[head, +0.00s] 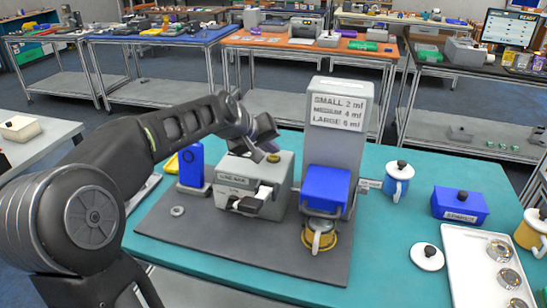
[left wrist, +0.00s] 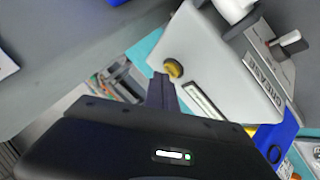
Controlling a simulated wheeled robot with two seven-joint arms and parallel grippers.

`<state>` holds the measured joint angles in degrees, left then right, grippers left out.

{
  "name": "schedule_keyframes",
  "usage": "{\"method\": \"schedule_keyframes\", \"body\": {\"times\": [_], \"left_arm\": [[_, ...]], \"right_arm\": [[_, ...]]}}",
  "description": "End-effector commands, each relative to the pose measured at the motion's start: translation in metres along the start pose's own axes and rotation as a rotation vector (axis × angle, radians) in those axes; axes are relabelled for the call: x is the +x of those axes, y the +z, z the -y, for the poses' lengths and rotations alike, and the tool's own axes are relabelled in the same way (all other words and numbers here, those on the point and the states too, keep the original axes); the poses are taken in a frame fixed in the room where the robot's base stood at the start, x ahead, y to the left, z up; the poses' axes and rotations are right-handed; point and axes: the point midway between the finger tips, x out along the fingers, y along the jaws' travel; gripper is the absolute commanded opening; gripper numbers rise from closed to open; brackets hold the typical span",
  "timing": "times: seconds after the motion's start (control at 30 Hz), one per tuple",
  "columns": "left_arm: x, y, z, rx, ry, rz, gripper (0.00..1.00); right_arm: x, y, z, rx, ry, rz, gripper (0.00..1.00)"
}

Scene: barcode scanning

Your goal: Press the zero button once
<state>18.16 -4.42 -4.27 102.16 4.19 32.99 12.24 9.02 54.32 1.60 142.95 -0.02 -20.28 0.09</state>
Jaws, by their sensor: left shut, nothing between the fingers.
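A grey box (head: 258,182) with a printed label and a front tray stands on the dark board. It also shows in the left wrist view (left wrist: 205,62), where a round yellow button (left wrist: 173,68) sits on its face beside a narrow pale strip (left wrist: 203,101). I cannot read a zero mark on the button. My left gripper (head: 268,153) is shut and empty, over the top of the grey box, and partly hides the button from the head. In the left wrist view its fingertip (left wrist: 160,84) is close beside the button; contact cannot be told. My right gripper is not in view.
Right of the grey box stands a tall grey dispenser (head: 343,105) with a blue block (head: 326,188) above a yellow cup (head: 320,238). A blue upright (head: 191,165) stands to the left. A blue lidded cup (head: 397,181), blue box (head: 460,205) and white tray (head: 475,262) lie right.

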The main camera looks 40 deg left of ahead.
Motion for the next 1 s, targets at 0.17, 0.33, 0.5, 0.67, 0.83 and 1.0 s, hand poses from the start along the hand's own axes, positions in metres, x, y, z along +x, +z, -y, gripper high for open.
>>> {"method": "schedule_keyframes", "body": {"times": [0.17, 0.33, 0.5, 0.67, 0.83, 1.0], "left_arm": [[0.0005, 0.0004, 0.0004, 0.000, 0.000, 0.000, 0.00], [0.0020, 0.0015, 0.0014, 0.000, 0.000, 0.000, 0.00], [0.0035, 0.0026, 0.0025, 0.000, 0.000, 0.000, 0.00], [0.0049, 0.0036, 0.0035, 0.000, 0.000, 0.000, 0.00], [0.0064, 0.0048, 0.0046, 0.000, 0.000, 0.001, 0.00], [0.0069, 0.0053, 0.0050, 0.000, 0.000, 0.001, 0.00]], "right_arm": [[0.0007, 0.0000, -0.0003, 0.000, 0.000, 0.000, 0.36], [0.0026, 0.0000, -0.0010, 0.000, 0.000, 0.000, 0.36], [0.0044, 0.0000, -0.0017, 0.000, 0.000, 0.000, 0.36], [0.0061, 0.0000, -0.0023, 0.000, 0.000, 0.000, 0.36], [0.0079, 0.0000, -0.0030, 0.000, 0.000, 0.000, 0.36], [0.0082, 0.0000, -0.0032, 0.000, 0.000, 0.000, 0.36]]}}
